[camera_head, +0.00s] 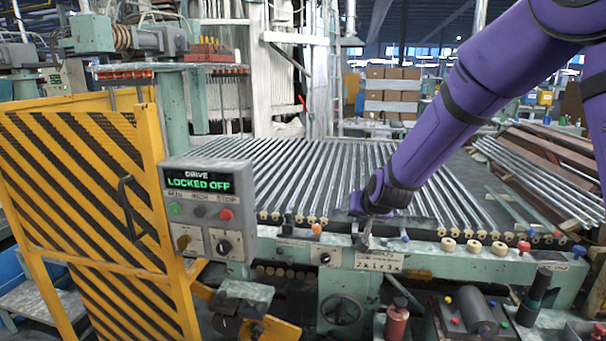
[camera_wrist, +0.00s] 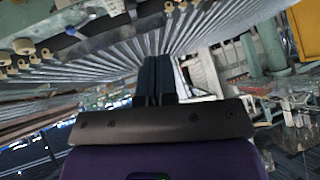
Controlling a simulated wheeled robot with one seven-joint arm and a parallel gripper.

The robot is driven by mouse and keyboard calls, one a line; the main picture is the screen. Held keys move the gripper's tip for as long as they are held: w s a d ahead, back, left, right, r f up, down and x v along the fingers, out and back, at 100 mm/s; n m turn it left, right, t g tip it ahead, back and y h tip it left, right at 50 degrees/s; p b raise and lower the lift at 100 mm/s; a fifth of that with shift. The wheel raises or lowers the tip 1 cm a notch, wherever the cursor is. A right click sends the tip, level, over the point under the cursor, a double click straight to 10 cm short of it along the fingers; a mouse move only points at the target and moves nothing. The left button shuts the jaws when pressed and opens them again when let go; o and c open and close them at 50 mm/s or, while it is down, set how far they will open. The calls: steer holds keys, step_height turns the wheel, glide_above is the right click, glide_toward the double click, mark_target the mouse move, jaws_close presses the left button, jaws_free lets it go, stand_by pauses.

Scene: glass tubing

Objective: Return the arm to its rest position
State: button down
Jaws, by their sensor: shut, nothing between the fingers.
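My purple arm (camera_head: 436,140) reaches in from the upper right in the head view and slopes down to the front rail of the machine. My gripper (camera_head: 364,240) is at its lower end, above the front edge of the rail and close to the small knobs there. In the wrist view my gripper's two dark fingers (camera_wrist: 156,68) lie side by side, shut, with nothing seen between them. Whether the fingertips touch the rail cannot be told.
A bed of glass tubes (camera_head: 310,175) lies behind the rail (camera_head: 450,262). A control box (camera_head: 210,205) reading "LOCKED OFF" stands at left beside a yellow striped gate (camera_head: 75,190). More tubes (camera_head: 540,180) lie at right. A red bottle (camera_head: 397,322) stands below the rail.

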steer(key=s+d+r+n+g, duration=0.1)
steer(key=s+d+r, duration=0.3)
steer(key=s+r, duration=0.35)
steer(key=s+d+r+g, duration=0.1)
steer(key=s+d+r, duration=0.3)
steer(key=s+r, duration=0.3)
steer(key=s+d+r+h, duration=0.1)
steer(key=s+d, duration=0.3)
steer(key=s, duration=0.8)
steer(key=s+d+r+g+h, duration=0.1)
steer(key=s+d, duration=0.2)
steer(key=s, duration=0.8)
steer(key=shift+s+d+r+g, duration=0.15)
steer(key=shift+s+d+g, duration=0.15)
steer(key=shift+s+d, duration=0.1)
